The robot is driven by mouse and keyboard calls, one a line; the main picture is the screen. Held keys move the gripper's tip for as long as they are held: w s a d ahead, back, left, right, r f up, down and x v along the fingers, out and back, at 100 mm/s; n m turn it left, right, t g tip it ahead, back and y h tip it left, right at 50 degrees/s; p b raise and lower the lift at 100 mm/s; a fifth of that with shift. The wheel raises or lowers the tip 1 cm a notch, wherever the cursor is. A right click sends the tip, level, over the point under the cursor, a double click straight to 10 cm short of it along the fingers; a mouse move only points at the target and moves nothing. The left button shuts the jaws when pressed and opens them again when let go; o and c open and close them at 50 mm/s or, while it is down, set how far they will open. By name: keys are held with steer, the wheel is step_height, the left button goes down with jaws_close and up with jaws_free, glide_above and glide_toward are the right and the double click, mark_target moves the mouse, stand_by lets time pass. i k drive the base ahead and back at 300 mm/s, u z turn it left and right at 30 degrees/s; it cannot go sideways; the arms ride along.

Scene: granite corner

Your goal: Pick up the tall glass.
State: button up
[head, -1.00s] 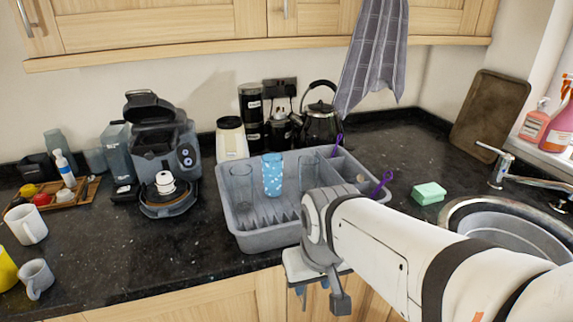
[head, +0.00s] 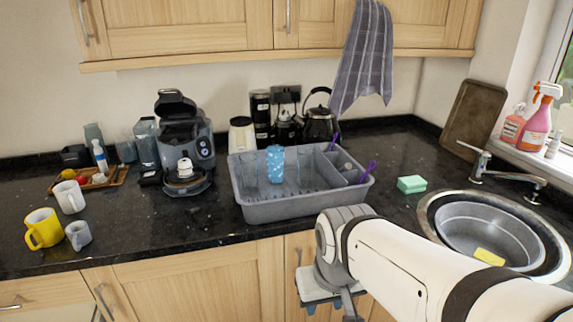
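A grey dish rack (head: 290,210) stands on the dark counter in the middle of the head view. In it stands a tall light-blue tumbler with white spots (head: 275,163). A clear glass (head: 249,172) stands to its left and another clear glass (head: 305,165) to its right; both are faint against the grey rack. I cannot tell which is the tall glass. My gripper (head: 328,305) is low, in front of the cabinet doors and below the counter edge, well short of the rack. Its fingers are small and partly cut off by the bottom of the picture.
The sink (head: 490,235) is at the right, with a tap (head: 490,165) behind it and a green sponge (head: 411,184) beside it. A coffee machine (head: 182,140) stands left of the rack; a black kettle (head: 319,124) stands behind. Mugs, including a yellow one (head: 42,228), stand far left.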

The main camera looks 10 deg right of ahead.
mark_target(305, 168)
steer(key=u, duration=0.15)
steer(key=i, duration=0.9)
steer(key=z, duration=0.05)
